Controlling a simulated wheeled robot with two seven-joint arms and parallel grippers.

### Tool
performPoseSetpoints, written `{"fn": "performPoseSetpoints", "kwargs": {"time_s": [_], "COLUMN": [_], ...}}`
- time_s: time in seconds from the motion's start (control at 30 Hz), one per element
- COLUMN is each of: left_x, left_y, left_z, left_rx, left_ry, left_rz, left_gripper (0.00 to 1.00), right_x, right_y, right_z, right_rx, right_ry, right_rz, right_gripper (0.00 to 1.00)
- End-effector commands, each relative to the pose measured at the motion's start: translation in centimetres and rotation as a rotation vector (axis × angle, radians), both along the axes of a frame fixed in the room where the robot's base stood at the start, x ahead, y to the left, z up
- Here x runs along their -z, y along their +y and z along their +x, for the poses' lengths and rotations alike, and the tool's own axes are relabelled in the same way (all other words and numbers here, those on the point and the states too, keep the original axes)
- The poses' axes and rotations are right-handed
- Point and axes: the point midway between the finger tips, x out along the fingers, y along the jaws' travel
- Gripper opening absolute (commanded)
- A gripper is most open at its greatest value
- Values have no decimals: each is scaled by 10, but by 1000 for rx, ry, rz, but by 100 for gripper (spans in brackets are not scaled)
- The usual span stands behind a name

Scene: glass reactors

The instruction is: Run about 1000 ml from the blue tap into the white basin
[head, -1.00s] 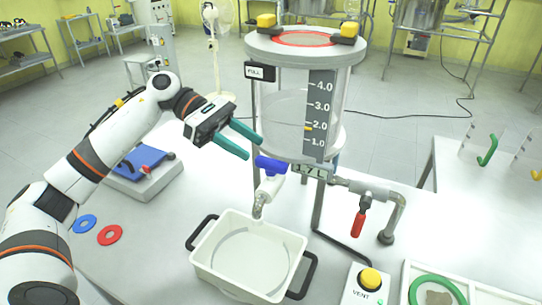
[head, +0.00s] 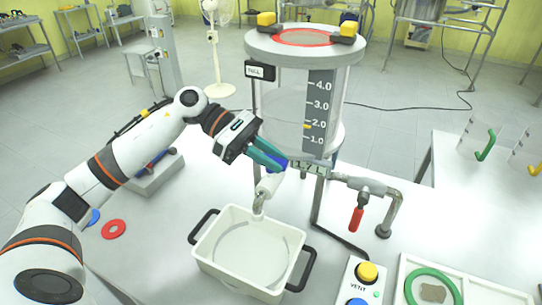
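The blue tap (head: 278,165) sits on a white spout (head: 265,190) below the glass vessel (head: 285,115). The spout's mouth hangs over the white basin (head: 218,278), which has black handles and a curved line inside. I cannot make out any stream or liquid in it. My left gripper (head: 273,158) has its teal fingers at the blue tap's handle and partly covers it. I cannot tell whether the fingers grip it. The vessel's scale (head: 320,110) runs from 1.0 to 4.0 with a yellow mark near 2.0. A display under it is partly hidden. My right gripper is out of view.
A red-handled valve (head: 357,218) on a side pipe is right of the spout. A vent box (head: 352,280) with yellow and blue buttons stands at front right, beside a tray with a green ring (head: 410,290). A red ring (head: 114,229) lies at left.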

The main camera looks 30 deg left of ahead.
Motion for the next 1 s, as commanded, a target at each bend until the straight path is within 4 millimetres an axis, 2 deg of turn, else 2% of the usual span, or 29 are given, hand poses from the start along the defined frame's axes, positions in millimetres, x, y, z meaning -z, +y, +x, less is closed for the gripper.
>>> {"fn": "performPoseSetpoints", "kwargs": {"time_s": [0.17, 0.37, 0.7, 1.0], "left_x": [1, 4, 6, 1], "left_y": [0, 1, 1, 0], "left_z": [0, -1, -1, -1], "left_rx": [-5, -59, -294, -509], "left_ry": [0, -2, -4, -5], "left_rz": [1, 2, 3, 2], "left_gripper": [0, 0, 0, 0], "right_x": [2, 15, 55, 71], "right_y": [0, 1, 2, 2], "right_z": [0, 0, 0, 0], "right_rx": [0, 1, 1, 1], "right_ry": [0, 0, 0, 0], "right_rz": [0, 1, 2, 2], "right_gripper": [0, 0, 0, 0]}}
